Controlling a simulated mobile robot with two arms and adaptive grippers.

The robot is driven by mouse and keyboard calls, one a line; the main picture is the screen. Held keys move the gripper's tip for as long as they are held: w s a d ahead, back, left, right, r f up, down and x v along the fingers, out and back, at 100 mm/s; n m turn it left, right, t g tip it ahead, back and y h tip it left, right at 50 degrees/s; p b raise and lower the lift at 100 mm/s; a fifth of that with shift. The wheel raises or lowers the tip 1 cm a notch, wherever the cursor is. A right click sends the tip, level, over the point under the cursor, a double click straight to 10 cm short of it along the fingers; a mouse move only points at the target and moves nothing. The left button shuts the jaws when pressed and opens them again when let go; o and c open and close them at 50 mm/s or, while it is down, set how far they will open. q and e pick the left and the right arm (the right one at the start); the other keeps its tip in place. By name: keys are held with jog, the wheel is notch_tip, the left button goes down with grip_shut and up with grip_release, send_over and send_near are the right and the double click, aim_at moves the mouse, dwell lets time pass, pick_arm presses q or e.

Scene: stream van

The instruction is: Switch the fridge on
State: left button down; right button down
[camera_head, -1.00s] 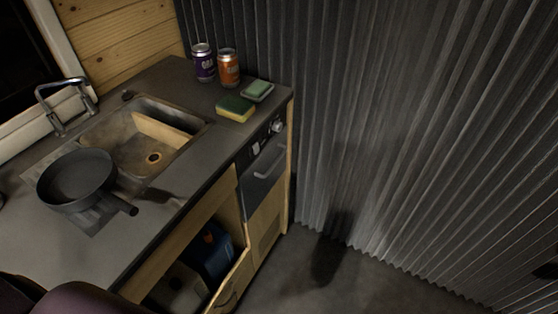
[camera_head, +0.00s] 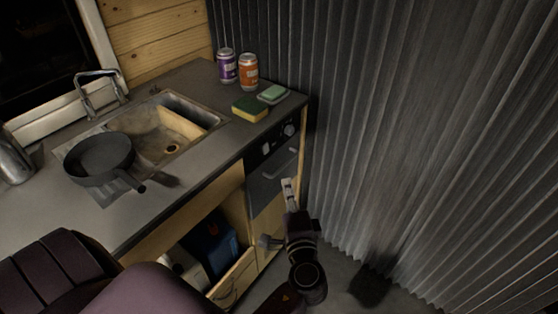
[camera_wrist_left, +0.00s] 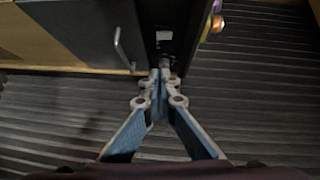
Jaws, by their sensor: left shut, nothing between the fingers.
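The fridge (camera_head: 270,185) is a dark front with a bar handle, built into the counter's right end. Above its door is a black control panel (camera_head: 266,149) with a round knob (camera_head: 289,130) and small pale switches. My left gripper (camera_head: 289,181) is shut and empty, in front of the door and below the panel in the head view. In the left wrist view, the closed fingertips (camera_wrist_left: 160,72) point at the panel (camera_wrist_left: 165,40), beside the handle (camera_wrist_left: 122,48). A pale switch (camera_wrist_left: 164,35) shows just beyond the tips. I cannot tell whether they touch. My right gripper is not in view.
A sponge (camera_head: 250,109), a soap dish (camera_head: 273,94) and two cans stand on the counter above the fridge. A pan (camera_head: 98,158) sits by the sink (camera_head: 150,135). An open lower cupboard holds a blue container (camera_head: 211,248). A corrugated wall (camera_head: 420,130) closes the right side.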

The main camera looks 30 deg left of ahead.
pick_arm(q)
send_near(269, 147)
jog(key=w, duration=0.3)
jog(key=shift+w+a+f+p, duration=0.15)
jog(key=shift+a+p, duration=0.1)
jog(key=shift+a, duration=0.5)
jog(key=shift+w+a+f+p, duration=0.1)
jog(key=shift+a+f+p, duration=0.1)
jog(key=shift+a, duration=0.5)
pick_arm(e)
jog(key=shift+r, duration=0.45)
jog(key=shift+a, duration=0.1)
